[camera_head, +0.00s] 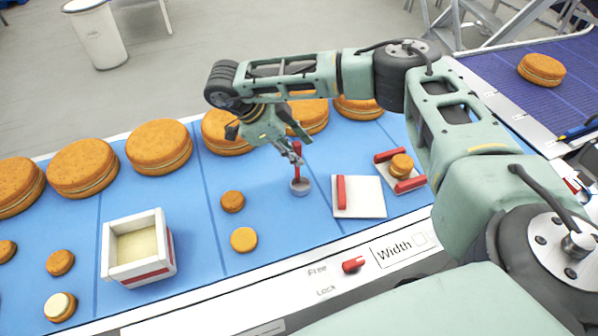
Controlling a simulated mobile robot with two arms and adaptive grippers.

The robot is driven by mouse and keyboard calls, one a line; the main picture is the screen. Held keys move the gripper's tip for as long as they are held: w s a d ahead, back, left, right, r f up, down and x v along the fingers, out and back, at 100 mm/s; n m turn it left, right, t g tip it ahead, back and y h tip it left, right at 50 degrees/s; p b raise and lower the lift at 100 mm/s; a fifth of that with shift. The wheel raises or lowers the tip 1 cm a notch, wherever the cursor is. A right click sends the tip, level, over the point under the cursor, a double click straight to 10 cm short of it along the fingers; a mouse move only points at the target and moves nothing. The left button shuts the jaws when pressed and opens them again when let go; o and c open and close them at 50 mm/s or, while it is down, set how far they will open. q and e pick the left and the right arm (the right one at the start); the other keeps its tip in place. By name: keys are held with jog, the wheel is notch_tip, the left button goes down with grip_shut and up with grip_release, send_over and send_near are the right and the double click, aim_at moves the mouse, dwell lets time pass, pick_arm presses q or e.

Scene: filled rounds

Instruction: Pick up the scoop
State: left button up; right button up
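The scoop has an upright red handle (297,172) and a small grey round bowl (300,187) at its foot. It is on the blue belt, right of the middle of the head view. My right gripper (293,154) reaches down from the upper left, its fingertips at the upper part of the red handle. The fingers overlap the handle in this view, so I cannot tell whether they are closed on it or just beside it. My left gripper is not in view.
A white box (165,227) with a cream filling stands at the left. Small rounds (243,239) lie left of the scoop, and large rounds (160,147) line the back. A white plate with a red bar (372,207) lies to the right. A red knob (353,265) is on the front edge.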

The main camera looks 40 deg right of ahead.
jog(key=shift+c, duration=1)
grip_shut()
jog(key=shift+r, duration=0.1)
